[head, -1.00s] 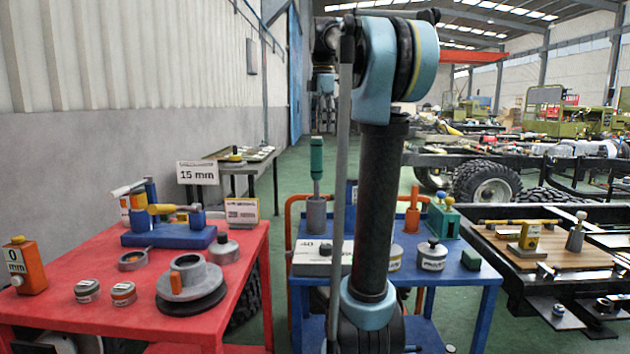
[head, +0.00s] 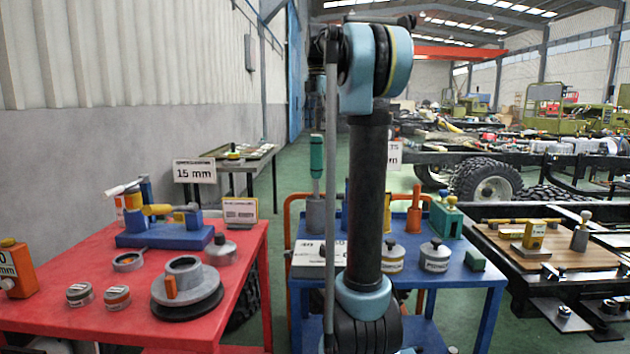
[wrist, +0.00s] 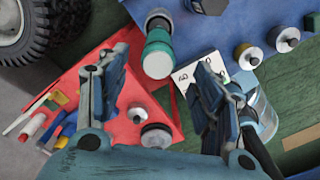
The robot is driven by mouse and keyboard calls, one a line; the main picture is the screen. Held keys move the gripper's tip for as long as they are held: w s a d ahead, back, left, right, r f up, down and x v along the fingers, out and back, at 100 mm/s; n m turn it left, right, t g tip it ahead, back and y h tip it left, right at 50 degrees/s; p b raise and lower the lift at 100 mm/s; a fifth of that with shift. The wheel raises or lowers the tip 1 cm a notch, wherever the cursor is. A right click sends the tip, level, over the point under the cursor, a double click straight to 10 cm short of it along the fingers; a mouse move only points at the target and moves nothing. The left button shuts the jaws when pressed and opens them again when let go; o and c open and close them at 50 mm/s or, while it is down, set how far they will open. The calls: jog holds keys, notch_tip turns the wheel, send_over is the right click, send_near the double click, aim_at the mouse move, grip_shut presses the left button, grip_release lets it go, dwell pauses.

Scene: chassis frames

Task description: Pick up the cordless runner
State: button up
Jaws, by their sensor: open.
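I cannot tell for certain which tool is the cordless runner; the likeliest is the upright teal-handled tool (head: 316,165) in a grey round holder (head: 316,215) at the back left of the blue cart (head: 465,286). It also shows from above in the wrist view (wrist: 158,52), as a teal cylinder with a pale end. My gripper (wrist: 162,58) is open and empty, its two fingers spread on either side of this tool in the picture. I cannot tell the height between them, and no contact shows. In the head view my arm hides the gripper.
The red table (head: 60,318) at left holds a blue fixture (head: 165,234), a flanged grey part (head: 187,285) and small tins. A white card (head: 318,252) and lidded pots (head: 435,255) are on the blue cart. A chassis frame (head: 520,275) stands right. Green floor separates the tables.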

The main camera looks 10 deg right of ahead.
aim_at(316, 152)
notch_tip(316, 152, down, 11)
jog(key=shift+a, duration=0.15)
grip_shut()
dwell(0.6)
